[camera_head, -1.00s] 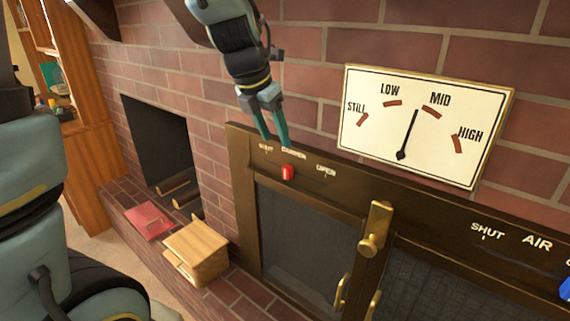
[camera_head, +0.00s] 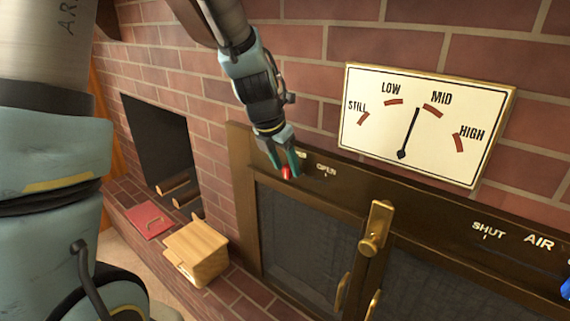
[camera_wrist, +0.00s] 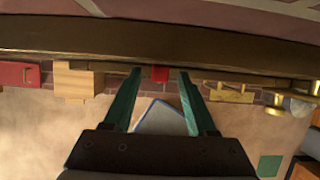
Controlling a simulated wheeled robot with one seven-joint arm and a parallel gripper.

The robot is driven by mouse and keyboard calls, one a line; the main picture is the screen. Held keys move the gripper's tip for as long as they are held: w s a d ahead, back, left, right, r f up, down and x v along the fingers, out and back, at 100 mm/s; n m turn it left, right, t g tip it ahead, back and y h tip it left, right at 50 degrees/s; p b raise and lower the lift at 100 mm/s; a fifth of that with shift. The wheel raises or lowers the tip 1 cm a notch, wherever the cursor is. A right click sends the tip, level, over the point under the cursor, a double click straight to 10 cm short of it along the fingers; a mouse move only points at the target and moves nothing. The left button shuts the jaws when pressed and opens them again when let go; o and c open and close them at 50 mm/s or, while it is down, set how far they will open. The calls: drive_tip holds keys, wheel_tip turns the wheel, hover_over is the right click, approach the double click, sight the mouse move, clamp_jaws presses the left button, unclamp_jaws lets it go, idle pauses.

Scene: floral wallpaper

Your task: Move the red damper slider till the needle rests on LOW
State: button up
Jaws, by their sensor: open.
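The red damper slider (camera_head: 286,172) sits on the brass top rail of the stove front, left of the OPEN mark. My gripper (camera_head: 286,168) is at the slider with its teal fingers open, one on either side of it. In the wrist view the red slider (camera_wrist: 160,74) shows between the two spread fingertips (camera_wrist: 159,74); I cannot tell whether either finger touches it. The dial (camera_head: 427,122) hangs on the brick wall to the right. Its needle (camera_head: 409,134) points just left of the MID mark, between LOW and MID. My gripper hides the SHUT mark.
A brass latch (camera_head: 375,232) stands out from the stove front to the right of the slider. A blue knob (camera_head: 566,290) shows at the right edge by AIR. A wooden box (camera_head: 196,250) and a red book-like object (camera_head: 147,220) lie on the hearth at left.

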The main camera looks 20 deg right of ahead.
clamp_jaws()
idle(1.3)
